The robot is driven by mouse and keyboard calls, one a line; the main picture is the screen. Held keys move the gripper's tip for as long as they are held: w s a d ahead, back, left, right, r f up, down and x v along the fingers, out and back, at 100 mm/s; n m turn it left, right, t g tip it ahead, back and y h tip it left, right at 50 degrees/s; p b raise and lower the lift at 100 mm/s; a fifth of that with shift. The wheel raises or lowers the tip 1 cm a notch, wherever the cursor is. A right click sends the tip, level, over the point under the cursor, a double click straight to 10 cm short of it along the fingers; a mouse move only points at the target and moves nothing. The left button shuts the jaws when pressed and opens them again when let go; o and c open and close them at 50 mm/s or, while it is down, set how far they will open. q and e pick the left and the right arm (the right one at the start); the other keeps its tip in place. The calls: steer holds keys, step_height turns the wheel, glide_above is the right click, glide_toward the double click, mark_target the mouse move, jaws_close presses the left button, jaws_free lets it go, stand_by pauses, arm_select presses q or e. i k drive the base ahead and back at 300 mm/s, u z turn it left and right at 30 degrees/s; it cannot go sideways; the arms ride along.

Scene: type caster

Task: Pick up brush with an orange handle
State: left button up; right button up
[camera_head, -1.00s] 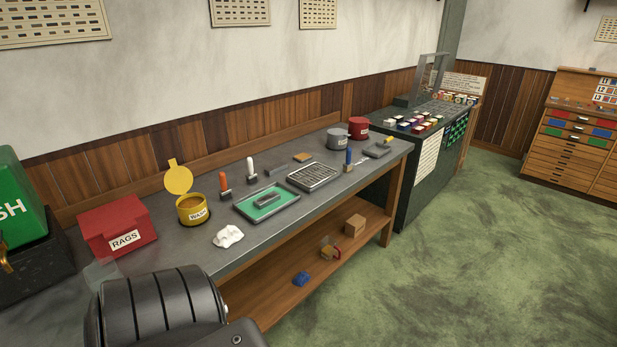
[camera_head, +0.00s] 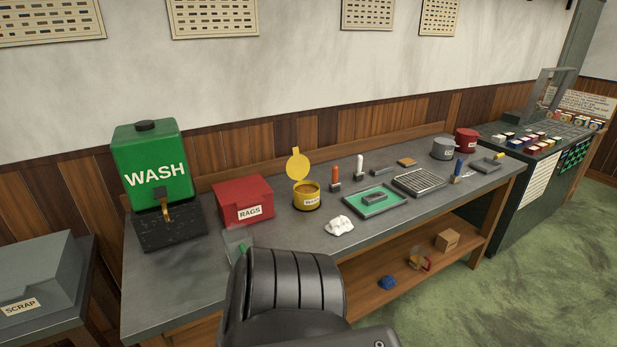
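The brush with an orange handle (camera_head: 335,174) stands upright on the grey workbench (camera_head: 270,250), handle up, just right of the yellow wash tin (camera_head: 306,197) and behind the green tray. A dark ribbed part of my own arm fills the lower middle of the view, in front of the bench. Neither gripper's fingertips can be made out.
A red rags box (camera_head: 243,200) and a green wash tank (camera_head: 152,168) stand left of the tin. A white crumpled rag (camera_head: 340,226), a green tray (camera_head: 377,201) and a metal grid tray (camera_head: 419,182) lie on the bench. A grey scrap bin (camera_head: 38,285) is at far left.

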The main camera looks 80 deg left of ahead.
mark_target(334, 186)
steer(key=z, duration=0.05)
steer(key=k, duration=0.65)
steer(key=u, duration=1.7)
